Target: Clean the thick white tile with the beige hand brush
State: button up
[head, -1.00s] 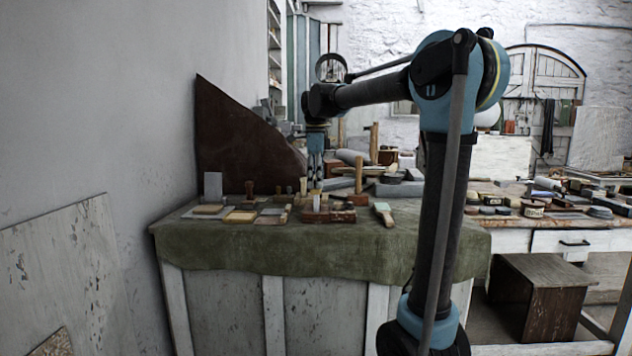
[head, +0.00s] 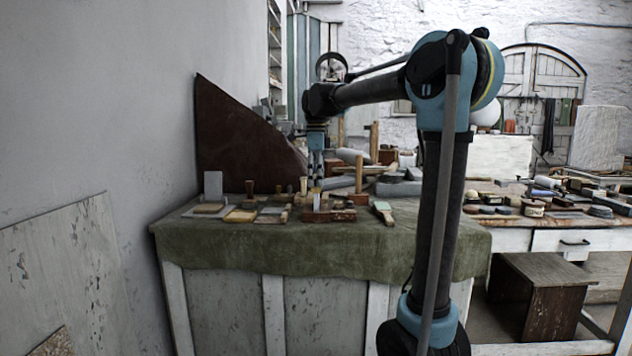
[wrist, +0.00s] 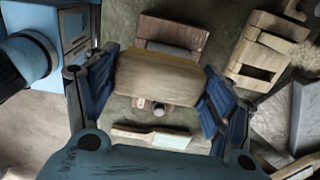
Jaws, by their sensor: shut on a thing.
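My gripper (head: 316,184) is over the green-covered bench. In the wrist view its blue fingers (wrist: 160,102) stand on either side of a beige block-like brush (wrist: 160,75), which is held between them. In the head view the held brush is small and hard to make out, just above the bench items. I cannot pick out the thick white tile for certain. A pale upright slab (head: 213,185) stands at the left back of the bench, apart from my gripper. The underside of the brush is hidden.
The green cloth (head: 300,245) covers a bench crowded with small blocks and tools. A brush with a pale green head (head: 382,207) lies right of my gripper. A wooden post (head: 358,176) stands close by. A dark brown panel (head: 235,140) leans behind. The front cloth strip is clear.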

jog(key=shift+w, duration=1.1)
jog(key=shift+f, duration=0.1)
jog(key=shift+s, duration=2.2)
jog(key=shift+w, duration=0.1)
jog(key=shift+w+r, duration=0.7)
jog(key=shift+w, duration=0.3)
jog(key=shift+f, duration=0.7)
